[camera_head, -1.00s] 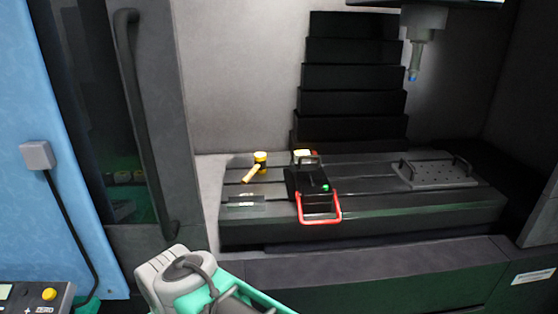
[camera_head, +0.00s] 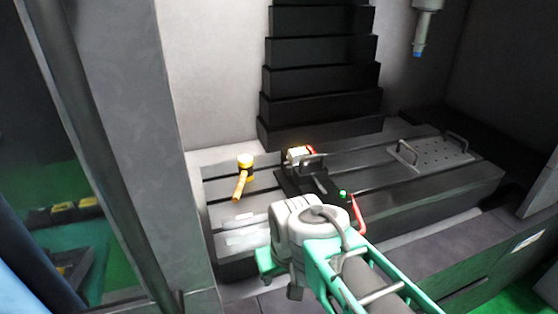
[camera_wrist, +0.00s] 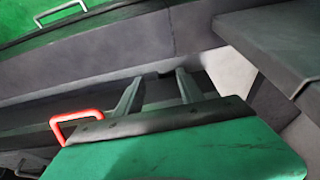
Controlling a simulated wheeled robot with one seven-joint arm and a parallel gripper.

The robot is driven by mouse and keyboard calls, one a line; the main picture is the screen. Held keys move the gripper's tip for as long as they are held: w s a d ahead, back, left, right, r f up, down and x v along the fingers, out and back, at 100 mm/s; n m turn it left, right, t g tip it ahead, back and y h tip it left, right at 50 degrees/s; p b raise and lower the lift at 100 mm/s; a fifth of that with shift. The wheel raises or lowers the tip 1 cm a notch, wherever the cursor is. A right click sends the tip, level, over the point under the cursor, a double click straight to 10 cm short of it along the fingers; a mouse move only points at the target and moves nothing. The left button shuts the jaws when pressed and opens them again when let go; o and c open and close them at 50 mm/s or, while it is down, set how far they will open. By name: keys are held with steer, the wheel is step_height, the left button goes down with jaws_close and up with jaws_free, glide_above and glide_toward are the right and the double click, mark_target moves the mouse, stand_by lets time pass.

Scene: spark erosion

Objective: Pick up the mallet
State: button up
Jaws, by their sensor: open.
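The mallet (camera_head: 243,177) lies on the slotted machine table (camera_head: 430,198), near its left end. The mallet does not show in the wrist view. My gripper is open in the wrist view (camera_wrist: 158,77), with two grey fingers apart and nothing between them. In the head view my wrist is in front of the table, to the right of and nearer than the mallet; the fingers are hard to make out there.
A perforated plate with two handles (camera_head: 430,153) lies farther right. A spindle (camera_head: 425,25) hangs above. A grey door frame (camera_head: 125,150) stands at the left.

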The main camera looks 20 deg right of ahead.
steer(key=w+r+m, duration=0.1)
steer(key=w+r, duration=0.4)
steer(key=w, duration=0.5)
steer(key=m+t+p, duration=0.2)
steer(key=m, duration=0.2)
glide_toward(243, 175)
step_height(243, 175, down, 3)
steer(key=shift+m, duration=0.3)
steer(key=x, duration=0.2)
steer(key=p+x, duration=0.1)
steer(key=x, duration=0.2)
steer(key=w+x, duration=0.1)
steer(key=x, duration=0.1)
steer(key=shift+w+f+p, duration=0.1)
steer(key=shift+w+p, duration=0.1)
steer(key=shift+p, duration=0.2)
steer(key=shift+w+f, duration=0.2)
steer(key=shift+f, duration=0.1)
steer(key=shift+c, duration=0.5)
jaws_close()
steer(key=shift+r, duration=0.1)
